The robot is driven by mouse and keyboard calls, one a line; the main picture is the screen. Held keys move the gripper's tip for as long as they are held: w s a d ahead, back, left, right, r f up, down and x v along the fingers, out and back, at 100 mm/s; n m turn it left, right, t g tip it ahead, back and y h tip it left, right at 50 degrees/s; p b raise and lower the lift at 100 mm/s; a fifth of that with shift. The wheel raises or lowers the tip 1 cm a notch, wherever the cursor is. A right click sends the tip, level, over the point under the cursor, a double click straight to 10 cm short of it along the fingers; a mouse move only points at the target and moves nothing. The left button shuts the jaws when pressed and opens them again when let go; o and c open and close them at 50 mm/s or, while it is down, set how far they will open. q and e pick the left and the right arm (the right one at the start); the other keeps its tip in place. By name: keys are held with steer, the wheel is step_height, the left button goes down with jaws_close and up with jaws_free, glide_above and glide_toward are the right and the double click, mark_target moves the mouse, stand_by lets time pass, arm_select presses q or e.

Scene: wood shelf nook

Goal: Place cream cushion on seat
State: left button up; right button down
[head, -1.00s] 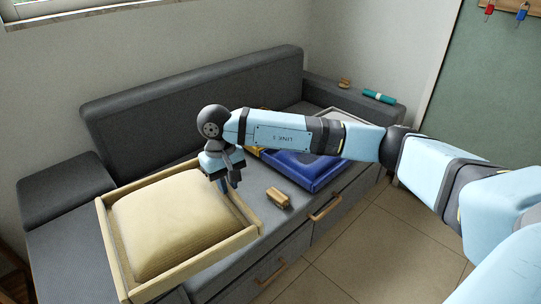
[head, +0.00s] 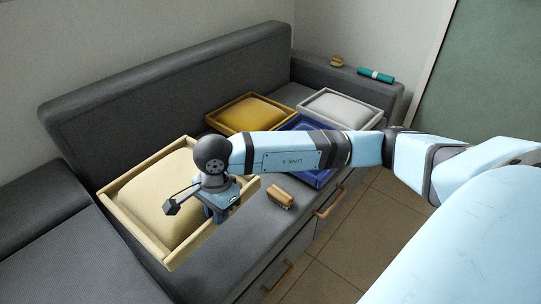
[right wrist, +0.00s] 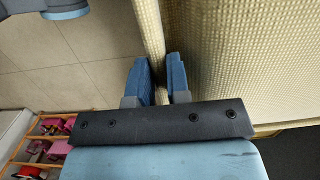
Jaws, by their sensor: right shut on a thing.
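The cream cushion (head: 150,200) lies inside a cream tray-like frame (head: 125,222) at the left of the grey bench seat (head: 235,255). I cannot tell whether the frame touches the seat all along its underside. My right gripper (head: 222,214) is at the frame's near right side, pointing down. In the right wrist view its two blue fingers (right wrist: 160,82) are shut on the thin woven frame wall (right wrist: 150,30), with the cushion's woven surface (right wrist: 235,60) just to the right. The arm hides part of the cushion and frame in the head view. My left gripper does not show.
A yellow tray (head: 250,113), a white tray (head: 340,108) and a blue tray (head: 325,178) stand farther right along the bench. A wooden brush (head: 280,197) lies on the seat near its front edge. A teal roll (head: 375,75) lies on the far armrest. Drawers with handles (head: 328,200) are below.

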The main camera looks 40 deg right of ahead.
steer(key=shift+s+f+m, duration=0.1)
steer(key=shift+s+m, duration=0.1)
steer(key=shift+m, duration=0.1)
steer(key=shift+a+f, duration=0.1)
steer(key=shift+f, duration=0.3)
arm_select(q)
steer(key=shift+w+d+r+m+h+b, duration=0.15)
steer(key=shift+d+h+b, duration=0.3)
steer(key=shift+b, duration=0.95)
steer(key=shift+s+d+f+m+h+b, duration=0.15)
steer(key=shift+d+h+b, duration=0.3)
steer(key=shift+b, duration=0.9)
arm_select(e)
steer(key=shift+w+f, duration=0.1)
steer(key=shift+f, duration=9.6)
steer(key=c, duration=1.1)
jaws_free()
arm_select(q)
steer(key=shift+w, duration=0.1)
